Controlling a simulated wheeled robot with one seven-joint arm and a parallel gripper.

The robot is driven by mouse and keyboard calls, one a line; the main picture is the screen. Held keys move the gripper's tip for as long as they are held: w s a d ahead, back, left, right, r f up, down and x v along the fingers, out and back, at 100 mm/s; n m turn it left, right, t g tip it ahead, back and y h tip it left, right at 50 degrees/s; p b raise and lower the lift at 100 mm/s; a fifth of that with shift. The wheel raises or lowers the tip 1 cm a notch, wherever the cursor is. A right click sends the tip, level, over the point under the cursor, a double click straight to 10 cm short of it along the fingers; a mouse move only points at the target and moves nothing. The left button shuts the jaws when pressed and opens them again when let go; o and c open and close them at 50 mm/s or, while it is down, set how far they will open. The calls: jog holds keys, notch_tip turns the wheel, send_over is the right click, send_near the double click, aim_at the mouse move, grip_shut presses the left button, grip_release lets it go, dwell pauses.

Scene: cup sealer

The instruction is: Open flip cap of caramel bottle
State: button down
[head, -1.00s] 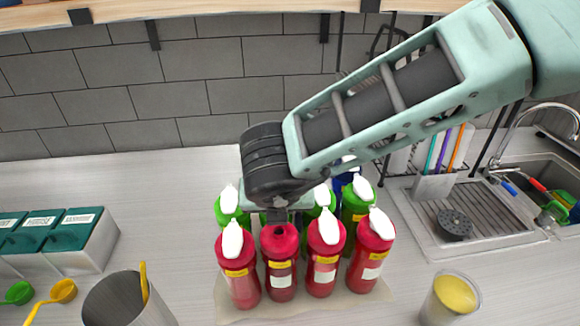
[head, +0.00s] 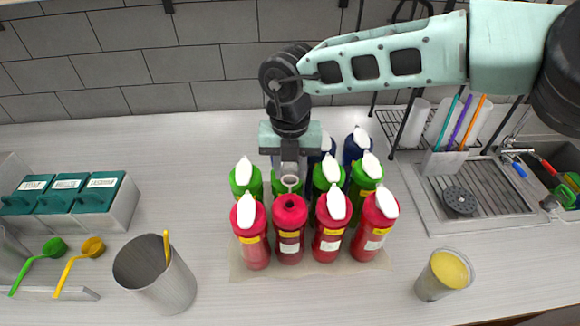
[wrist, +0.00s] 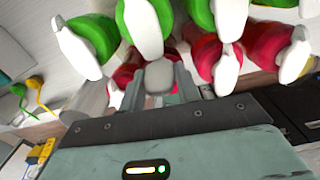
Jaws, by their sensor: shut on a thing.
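Red bottles stand in the front row in the head view. The second red bottle from the left (head: 289,228) has a bare red top with a dark opening, while its neighbours carry white flip caps over theirs. A pale, ring-like cap (head: 290,182) shows just behind that opening, under my gripper (head: 290,168). In the wrist view my gripper (wrist: 158,88) is shut on a pale rounded cap (wrist: 159,75) between its fingers. I cannot read the labels, so I cannot tell which bottle is caramel. My gripper hides part of the bottles behind.
Green bottles (head: 245,180) and blue bottles (head: 357,146) stand close behind the red row on a tan mat (head: 243,272). A metal cup (head: 155,275) is at left, a yellow-topped cup (head: 445,274) at right. Counter in front is clear.

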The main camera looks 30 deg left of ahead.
dwell(0.3)
jog(key=c, duration=1)
grip_release()
notch_tip(320, 180, up, 17)
jog(key=b, duration=0.6)
jog(key=shift+w+r, duration=0.2)
jog(key=shift+a, duration=0.1)
